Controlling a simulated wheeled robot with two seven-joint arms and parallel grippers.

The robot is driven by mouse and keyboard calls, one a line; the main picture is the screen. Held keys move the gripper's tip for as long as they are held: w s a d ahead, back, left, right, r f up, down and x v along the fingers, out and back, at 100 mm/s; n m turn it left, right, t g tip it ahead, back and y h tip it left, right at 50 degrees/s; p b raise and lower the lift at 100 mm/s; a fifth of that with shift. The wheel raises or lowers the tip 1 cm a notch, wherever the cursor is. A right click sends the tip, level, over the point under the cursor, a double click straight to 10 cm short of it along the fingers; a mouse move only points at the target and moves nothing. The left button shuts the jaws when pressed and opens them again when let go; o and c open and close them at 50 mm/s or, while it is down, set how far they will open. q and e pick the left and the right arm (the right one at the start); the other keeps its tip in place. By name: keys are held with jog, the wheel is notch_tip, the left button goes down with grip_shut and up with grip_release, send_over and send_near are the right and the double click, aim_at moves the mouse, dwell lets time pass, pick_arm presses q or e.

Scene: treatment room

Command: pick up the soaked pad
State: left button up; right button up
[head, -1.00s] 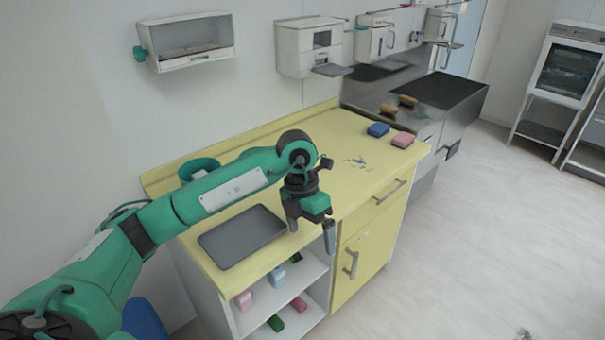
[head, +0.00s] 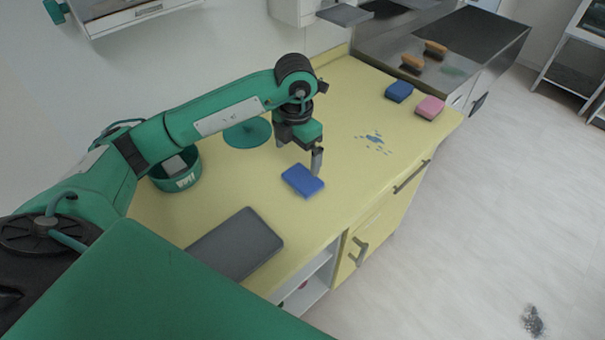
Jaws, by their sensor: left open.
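A blue pad (head: 302,180) lies flat on the yellow counter (head: 340,100), in front of the green disc. My left gripper (head: 302,158) is open and empty, just above and behind this pad, pointing down. One finger overlaps the pad's far edge in the picture; I cannot tell whether it touches. A second blue pad (head: 399,91) and a pink pad (head: 430,107) lie at the counter's far right end. No pad shows clear wetness, so I cannot tell which is soaked. My right gripper is not in view.
Blue spill marks (head: 373,140) lie mid-counter. A grey tray (head: 237,243) is at the near end. A green bucket (head: 177,172) and green disc (head: 247,132) stand near the wall. Orange-brown pieces (head: 411,63) lie on the steel unit. Dark debris (head: 532,320) is on the floor.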

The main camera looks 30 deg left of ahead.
aim_at(299, 181)
pick_arm(q)
notch_tip(299, 181, down, 3)
jog(key=shift+f, duration=0.1)
jog(key=shift+w+f, duration=0.1)
jog(key=shift+f, duration=0.5)
jog(key=shift+f+p, duration=0.2)
jog(key=shift+p, duration=0.25)
notch_tip(299, 181, down, 4)
jog(key=shift+d+f+p, duration=0.15)
jog(key=shift+p, duration=0.7)
jog(key=shift+f, duration=0.15)
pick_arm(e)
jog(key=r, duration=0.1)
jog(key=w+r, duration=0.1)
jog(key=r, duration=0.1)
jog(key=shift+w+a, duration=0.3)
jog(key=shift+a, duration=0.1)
pick_arm(q)
jog(key=c, duration=0.8)
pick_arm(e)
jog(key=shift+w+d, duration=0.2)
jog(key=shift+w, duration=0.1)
pick_arm(q)
jog(key=shift+o, duration=0.2)
